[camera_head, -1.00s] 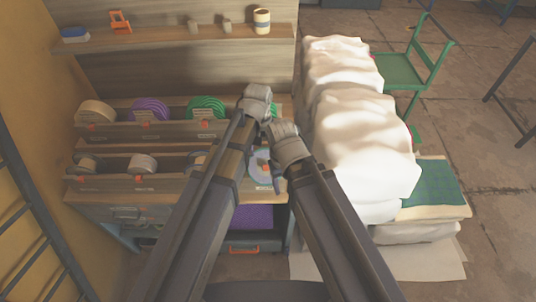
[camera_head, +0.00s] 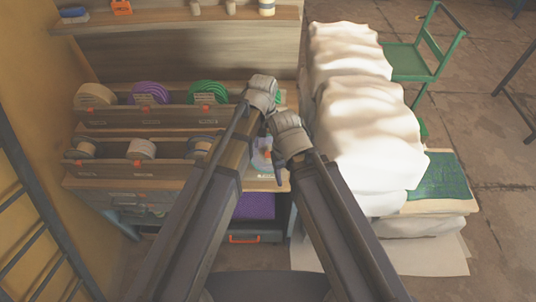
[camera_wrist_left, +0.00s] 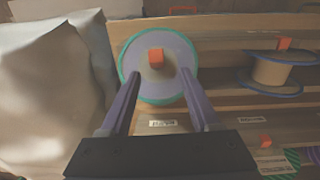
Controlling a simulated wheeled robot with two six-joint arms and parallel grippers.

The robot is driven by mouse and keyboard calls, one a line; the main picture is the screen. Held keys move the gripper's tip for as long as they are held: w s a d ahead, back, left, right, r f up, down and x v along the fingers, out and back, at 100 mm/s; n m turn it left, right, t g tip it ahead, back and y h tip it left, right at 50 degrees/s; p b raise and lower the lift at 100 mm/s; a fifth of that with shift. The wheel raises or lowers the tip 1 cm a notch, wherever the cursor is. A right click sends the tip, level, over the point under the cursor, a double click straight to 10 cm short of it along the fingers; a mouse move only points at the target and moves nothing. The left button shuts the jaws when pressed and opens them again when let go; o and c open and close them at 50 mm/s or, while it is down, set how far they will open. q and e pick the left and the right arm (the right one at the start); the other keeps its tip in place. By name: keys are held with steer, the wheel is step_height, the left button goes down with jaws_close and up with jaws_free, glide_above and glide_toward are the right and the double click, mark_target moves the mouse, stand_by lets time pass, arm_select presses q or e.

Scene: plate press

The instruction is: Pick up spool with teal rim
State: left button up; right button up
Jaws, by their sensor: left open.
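The spool with the teal rim (camera_wrist_left: 178,83) is a pale lilac-grey disc standing on edge at the left end of a wooden rack in the left wrist view. An orange-red tab (camera_wrist_left: 156,57) shows in front of its hub. My left gripper (camera_wrist_left: 161,75) is open, with one finger at each side of the spool's lower part as seen. I cannot tell whether the fingers touch it. In the head view the spool (camera_head: 261,156) shows partly between my arms, at the right end of the lower row.
White cloth-covered sacks (camera_head: 370,120) stand close to the right of the rack.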

mark_target(268, 151)
arm_select(q)
steer(key=f+b, duration=0.2)
steer(key=f, duration=0.1)
steer(key=f+b, duration=0.1)
steer(key=shift+d+f+b, duration=0.2)
steer(key=shift+d+b, duration=0.1)
steer(key=shift+b, duration=0.05)
steer(key=shift+r, duration=0.1)
jaws_close()
stand_by(1.0)
